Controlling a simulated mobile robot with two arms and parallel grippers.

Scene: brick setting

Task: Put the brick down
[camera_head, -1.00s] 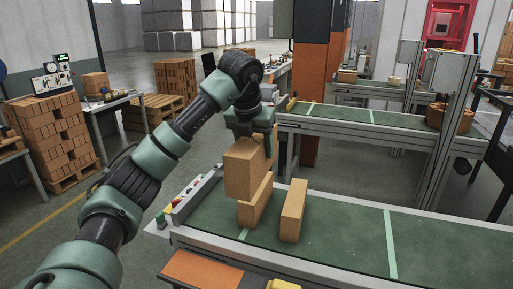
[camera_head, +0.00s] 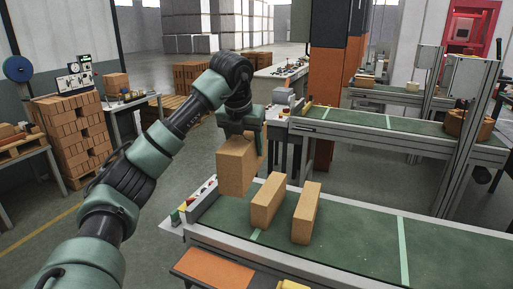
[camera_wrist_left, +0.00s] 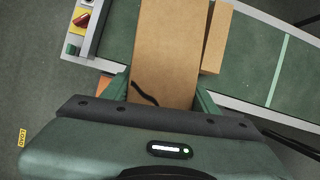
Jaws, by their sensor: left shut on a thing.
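My left gripper (camera_head: 241,133) is shut on a tan brick (camera_head: 236,167), which hangs upright below it. The held brick is near the left end of the green conveyor belt (camera_head: 350,230); how far above the belt it is, I cannot tell. In the left wrist view the held brick (camera_wrist_left: 165,50) fills the middle, with a dark mark near the jaws. Two more bricks stand on the belt to its right: a nearer one (camera_head: 268,202) and a farther one (camera_head: 306,213). My right gripper is not in view.
A control strip with coloured buttons (camera_head: 203,197) edges the belt's left end. The belt is clear right of the bricks, across a pale stripe (camera_head: 403,250). A second conveyor (camera_head: 375,125) stands behind. Brick stacks (camera_head: 72,135) stand at the left.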

